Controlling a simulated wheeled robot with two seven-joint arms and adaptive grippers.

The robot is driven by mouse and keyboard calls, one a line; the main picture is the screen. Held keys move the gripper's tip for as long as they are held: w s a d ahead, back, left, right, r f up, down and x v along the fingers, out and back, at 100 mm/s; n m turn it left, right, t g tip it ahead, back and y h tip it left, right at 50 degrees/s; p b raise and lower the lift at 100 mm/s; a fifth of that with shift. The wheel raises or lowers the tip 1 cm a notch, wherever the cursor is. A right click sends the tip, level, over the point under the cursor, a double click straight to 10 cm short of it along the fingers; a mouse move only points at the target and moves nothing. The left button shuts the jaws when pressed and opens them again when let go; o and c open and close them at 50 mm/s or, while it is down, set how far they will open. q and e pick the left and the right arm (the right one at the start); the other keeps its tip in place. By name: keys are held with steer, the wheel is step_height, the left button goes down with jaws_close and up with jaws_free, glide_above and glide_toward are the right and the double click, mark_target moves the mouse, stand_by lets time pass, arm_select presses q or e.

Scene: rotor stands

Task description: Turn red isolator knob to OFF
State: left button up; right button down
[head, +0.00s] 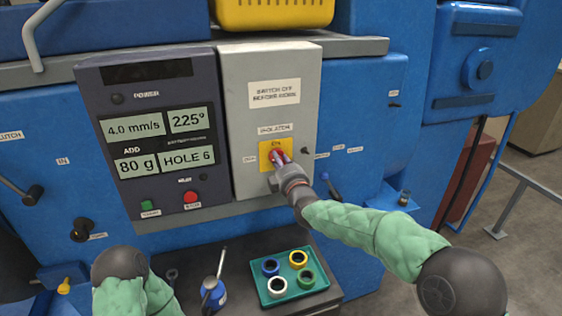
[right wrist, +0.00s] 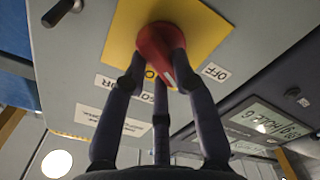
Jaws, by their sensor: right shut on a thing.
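The red isolator knob (head: 277,155) sits on a yellow plate (head: 267,165) on the grey isolator box (head: 268,100). In the right wrist view the red knob (right wrist: 158,45) is between the fingers of my right gripper (right wrist: 165,65), which are shut on it. That view is upside down. A white mark on the knob points down and slightly right, near the partly hidden ON lettering. The OFF label (right wrist: 216,72) is to its right; in the head view it is left of the plate. My left arm shows at the bottom left, but its gripper is out of view.
A dark control panel (head: 155,130) with displays and green and red buttons stands left of the box. A blue-handled lever (head: 330,185) is right of the knob.

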steer(key=n+p, duration=0.1)
steer(key=n, duration=0.4)
steer(key=shift+a+f+n, duration=0.1)
steer(key=shift+a+n, duration=0.05)
steer(key=shift+n, duration=0.15)
stand_by(0.4)
steer(key=c, duration=1)
jaws_free()
steer(key=v, duration=1.2)
steer(key=shift+f, duration=0.1)
